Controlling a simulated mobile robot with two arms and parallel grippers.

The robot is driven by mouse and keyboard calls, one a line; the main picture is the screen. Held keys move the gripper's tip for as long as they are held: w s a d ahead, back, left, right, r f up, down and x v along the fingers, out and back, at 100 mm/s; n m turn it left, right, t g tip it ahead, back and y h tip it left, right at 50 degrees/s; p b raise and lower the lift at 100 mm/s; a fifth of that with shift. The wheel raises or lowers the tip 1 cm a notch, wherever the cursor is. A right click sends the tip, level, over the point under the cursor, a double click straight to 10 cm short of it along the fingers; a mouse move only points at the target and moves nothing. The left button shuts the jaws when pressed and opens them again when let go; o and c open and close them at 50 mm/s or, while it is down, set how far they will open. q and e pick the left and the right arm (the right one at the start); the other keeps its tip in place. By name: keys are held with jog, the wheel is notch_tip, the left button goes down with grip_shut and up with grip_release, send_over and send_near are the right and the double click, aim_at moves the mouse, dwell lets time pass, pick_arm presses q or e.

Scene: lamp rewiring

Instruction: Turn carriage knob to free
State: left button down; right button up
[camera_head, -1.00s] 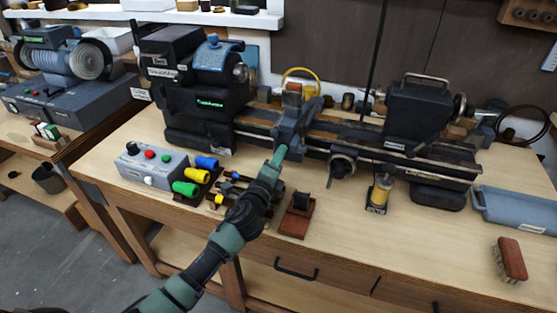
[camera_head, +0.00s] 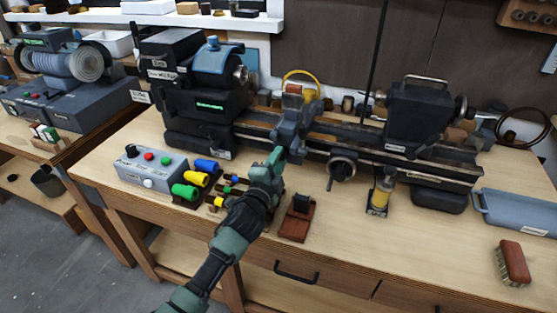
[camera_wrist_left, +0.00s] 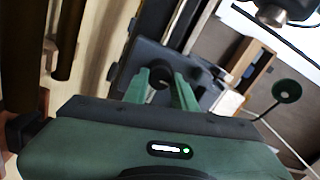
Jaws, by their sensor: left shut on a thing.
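The small lathe (camera_head: 345,135) stands along the back of the workbench. Its carriage (camera_head: 291,128) is a grey-blue block on the bed, left of the middle. My left gripper (camera_head: 277,160) has green fingers and is at the front of the carriage. In the left wrist view the fingers (camera_wrist_left: 162,92) are on both sides of a small dark round carriage knob (camera_wrist_left: 160,77) and shut on it. The knob is hidden by the gripper in the head view, and its turn position cannot be told. My right gripper is not in view.
A grey control box (camera_head: 150,167) and colored cylinders (camera_head: 197,179) lie left of my arm. A red-brown block stand (camera_head: 298,220) is just right of it. A handwheel (camera_head: 342,168) and a yellow bottle (camera_head: 380,195) are further right. The front right bench is mostly clear, except for a brush (camera_head: 512,262).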

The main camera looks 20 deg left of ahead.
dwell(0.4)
pick_arm(q)
jog(key=c, duration=1.1)
grip_release()
jog(key=shift+c, duration=0.2)
jog(key=s+b, duration=0.1)
jog(key=s, duration=0.6)
jog(key=shift+s+a, duration=0.15)
jog(key=shift+s, duration=0.25)
